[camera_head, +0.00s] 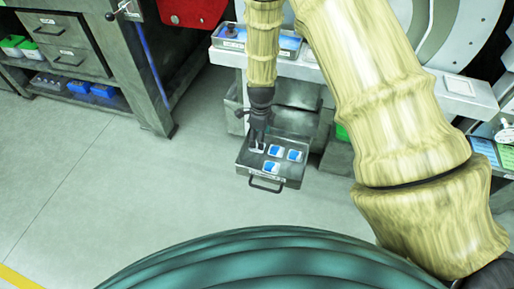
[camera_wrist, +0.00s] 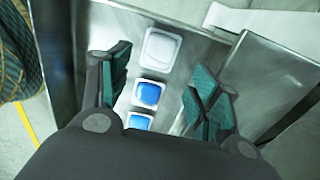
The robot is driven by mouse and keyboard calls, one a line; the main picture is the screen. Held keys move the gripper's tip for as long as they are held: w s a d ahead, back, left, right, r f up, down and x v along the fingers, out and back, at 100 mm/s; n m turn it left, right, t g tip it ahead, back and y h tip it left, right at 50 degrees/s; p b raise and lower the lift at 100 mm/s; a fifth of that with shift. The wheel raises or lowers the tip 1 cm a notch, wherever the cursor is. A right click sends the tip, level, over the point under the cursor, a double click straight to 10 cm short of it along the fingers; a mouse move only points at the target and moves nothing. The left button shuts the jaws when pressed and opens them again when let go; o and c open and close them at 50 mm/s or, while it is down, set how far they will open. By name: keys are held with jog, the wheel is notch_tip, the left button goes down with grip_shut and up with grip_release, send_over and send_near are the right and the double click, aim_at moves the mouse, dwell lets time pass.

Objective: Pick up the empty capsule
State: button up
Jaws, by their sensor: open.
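The empty capsule (camera_wrist: 160,48), a plain white square cup, lies in the open metal drawer (camera_head: 293,178) and is seen whole in the wrist view, at the far end of a row. In the head view my gripper (camera_head: 257,141) is over the drawer's back left part and largely hides that capsule. In the wrist view my gripper (camera_wrist: 160,72) is open, with its teal-padded fingers on either side of the row and nothing held. I cannot tell its exact height above the capsule.
Several blue-filled capsules (camera_head: 276,151) lie in the same drawer; one (camera_wrist: 147,93) is close to the empty one. Drawer walls and a grey metal panel (camera_wrist: 270,75) flank the fingers. A counter (camera_head: 400,91) is above the drawer. Floor (camera_head: 110,190) is clear to the left.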

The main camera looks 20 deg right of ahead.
jog(key=f, duration=0.3)
jog(key=f+b, duration=0.1)
jog(key=f, duration=0.1)
jog(key=shift+s+d, duration=0.1)
jog(key=shift+s, duration=0.2)
jog(key=shift+c, duration=0.3)
jog(key=c, duration=0.6)
